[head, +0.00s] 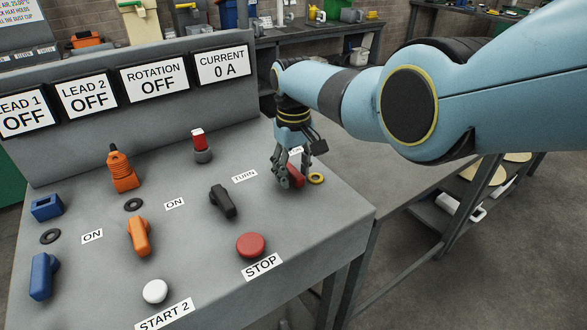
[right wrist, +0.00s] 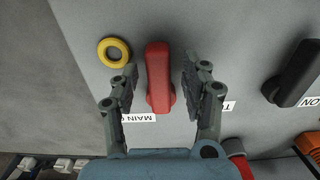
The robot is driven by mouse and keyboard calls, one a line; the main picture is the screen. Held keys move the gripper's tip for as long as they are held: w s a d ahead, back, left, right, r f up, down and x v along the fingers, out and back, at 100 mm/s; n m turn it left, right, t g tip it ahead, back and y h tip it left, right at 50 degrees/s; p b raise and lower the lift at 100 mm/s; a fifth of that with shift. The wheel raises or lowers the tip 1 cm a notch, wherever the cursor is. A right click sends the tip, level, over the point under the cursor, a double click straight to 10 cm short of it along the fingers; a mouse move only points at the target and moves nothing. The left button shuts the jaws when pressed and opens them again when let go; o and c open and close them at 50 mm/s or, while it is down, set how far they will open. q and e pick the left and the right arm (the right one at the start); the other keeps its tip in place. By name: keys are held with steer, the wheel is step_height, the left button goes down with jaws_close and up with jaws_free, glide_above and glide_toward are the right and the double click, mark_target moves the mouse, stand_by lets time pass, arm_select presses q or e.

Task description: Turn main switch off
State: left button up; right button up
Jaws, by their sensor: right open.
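The main switch is a red rotary handle (head: 297,175) at the right side of the sloped grey panel. In the right wrist view the red handle (right wrist: 159,78) stands lengthwise between the fingers, beside a partly covered label (right wrist: 138,117) reading "MAIN". My right gripper (head: 287,178) is open over it. In the right wrist view my right gripper (right wrist: 161,72) has one finger on each side of the handle, with a visible gap on both sides. The fingers hide part of the handle in the head view. My left gripper is not in view.
A yellow ring (head: 316,178) lies beside the red handle. A black handle (head: 223,201), red STOP button (head: 251,245), orange handle (head: 139,235) and white button (head: 155,291) are on the panel. Displays above include "ROTATION OFF" (head: 155,77) and "CURRENT 0 A" (head: 222,65).

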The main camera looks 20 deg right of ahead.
mark_target(293, 171)
step_height(293, 171, up, 12)
stand_by(0.6)
